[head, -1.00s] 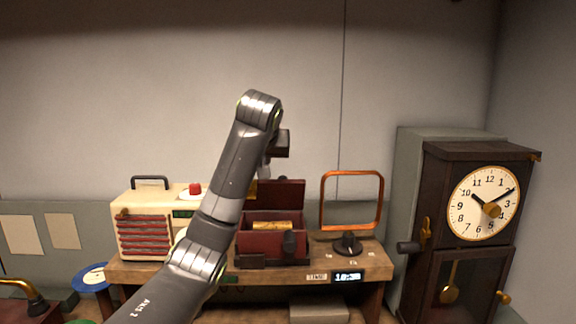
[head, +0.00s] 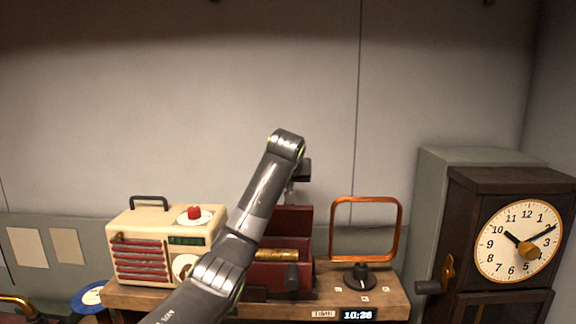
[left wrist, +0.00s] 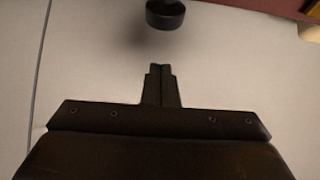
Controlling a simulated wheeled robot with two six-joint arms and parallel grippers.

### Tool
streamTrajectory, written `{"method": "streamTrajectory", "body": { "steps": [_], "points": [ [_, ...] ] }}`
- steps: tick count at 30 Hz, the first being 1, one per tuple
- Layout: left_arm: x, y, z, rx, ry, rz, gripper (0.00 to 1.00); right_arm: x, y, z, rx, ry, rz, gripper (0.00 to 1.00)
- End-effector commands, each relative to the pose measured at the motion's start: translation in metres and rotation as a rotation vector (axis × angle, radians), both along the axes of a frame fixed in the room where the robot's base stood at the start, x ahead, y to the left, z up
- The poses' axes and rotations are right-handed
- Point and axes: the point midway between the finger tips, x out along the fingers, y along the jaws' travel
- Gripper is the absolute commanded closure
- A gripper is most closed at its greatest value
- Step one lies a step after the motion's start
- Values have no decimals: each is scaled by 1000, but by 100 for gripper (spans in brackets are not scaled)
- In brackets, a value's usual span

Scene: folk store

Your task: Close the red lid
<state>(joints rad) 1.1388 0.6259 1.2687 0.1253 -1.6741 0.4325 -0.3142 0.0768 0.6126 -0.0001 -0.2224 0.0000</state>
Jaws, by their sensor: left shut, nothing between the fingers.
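The red lid (head: 292,218) stands raised, roughly upright, at the back of a dark red box (head: 282,276) on the wooden bench. The box is open, and a brass cylinder (head: 276,255) shows inside it. My left arm crosses in front of the box's left part and hides some of it. My left gripper (head: 290,194) points down by the top of the lid; I cannot tell whether it touches. In the left wrist view the fingers (left wrist: 161,68) are shut and empty. A dark red edge (left wrist: 270,5) shows at that view's top right. My right gripper is out of view.
A cream radio (head: 150,235) with a red knob stands left of the box. A copper frame loop (head: 365,199) and a black dial (head: 360,275) are at its right. A tall dark clock (head: 515,240) stands farther right. A dark round knob (left wrist: 165,14) shows beyond the fingers.

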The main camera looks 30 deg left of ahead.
Motion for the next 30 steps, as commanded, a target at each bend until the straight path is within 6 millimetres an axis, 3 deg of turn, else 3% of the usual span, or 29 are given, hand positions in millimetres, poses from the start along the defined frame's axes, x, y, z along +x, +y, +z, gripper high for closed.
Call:
{"method": "streamTrajectory", "body": {
  "steps": [3, 6, 18, 30],
  "points": [
    [-9, -6, -4, 1, 0, -1, 100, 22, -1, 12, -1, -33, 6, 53],
    [-16, -11, -9, 1, 0, -2, 100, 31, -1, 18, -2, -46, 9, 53],
    [-30, -19, -19, 0, 0, 0, 100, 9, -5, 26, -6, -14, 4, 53],
    [-30, -18, -21, 5, -10, 1, 100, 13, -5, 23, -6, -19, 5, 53]
  ]
}}
